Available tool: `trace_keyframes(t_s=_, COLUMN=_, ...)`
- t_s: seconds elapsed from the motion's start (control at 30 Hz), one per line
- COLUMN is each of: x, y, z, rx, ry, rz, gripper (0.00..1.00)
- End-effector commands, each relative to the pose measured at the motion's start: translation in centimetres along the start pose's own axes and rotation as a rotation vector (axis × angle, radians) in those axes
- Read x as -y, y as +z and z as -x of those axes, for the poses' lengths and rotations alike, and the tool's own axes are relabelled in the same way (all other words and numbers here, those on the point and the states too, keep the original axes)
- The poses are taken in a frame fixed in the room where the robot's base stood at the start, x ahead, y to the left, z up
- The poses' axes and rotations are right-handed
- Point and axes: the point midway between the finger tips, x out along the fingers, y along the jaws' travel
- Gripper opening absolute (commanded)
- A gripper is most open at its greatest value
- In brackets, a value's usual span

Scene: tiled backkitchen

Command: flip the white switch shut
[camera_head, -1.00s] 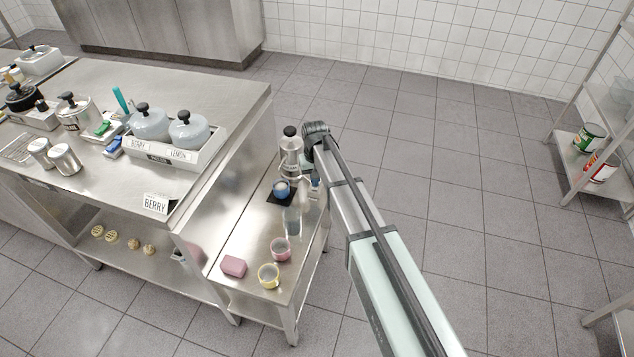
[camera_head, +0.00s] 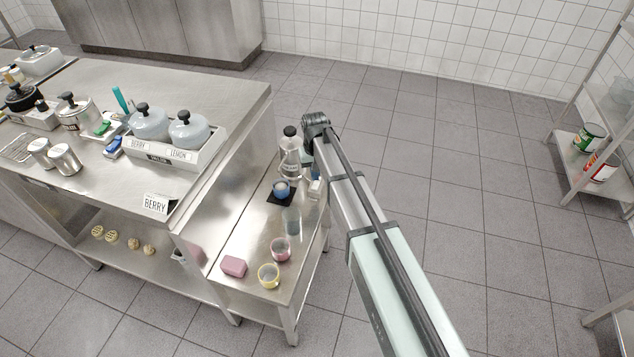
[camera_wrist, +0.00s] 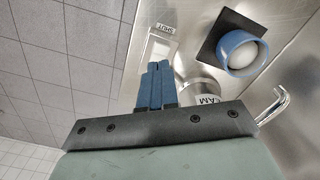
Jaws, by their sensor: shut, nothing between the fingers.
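The white switch (camera_wrist: 161,47) is a pale rocker plate on the steel side table, with a small label reading SHUT (camera_wrist: 165,28) beside it in the wrist view. My gripper (camera_wrist: 157,66) has its blue fingers together and empty. The fingertips overlap the near edge of the switch in the wrist view; whether they touch it I cannot tell. In the head view the switch (camera_head: 316,188) shows small at the table's right edge, just below the end of my arm. The fingers are mostly hidden there. The rocker's tilt is not clear.
A blue cup (camera_wrist: 229,42) stands on a black mat (camera_wrist: 208,48) next to the switch. Pink (camera_head: 280,250) and yellow (camera_head: 268,275) cups and a pink block (camera_head: 234,266) sit nearer.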

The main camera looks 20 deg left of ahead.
Motion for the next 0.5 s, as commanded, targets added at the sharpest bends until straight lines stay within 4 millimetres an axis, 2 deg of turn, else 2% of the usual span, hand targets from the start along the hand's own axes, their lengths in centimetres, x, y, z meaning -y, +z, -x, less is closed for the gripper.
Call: trace_keyframes(t_s=0.5, x=0.0, y=0.0, z=3.3, rx=0.0, ry=0.0, rz=0.0, gripper=0.0)
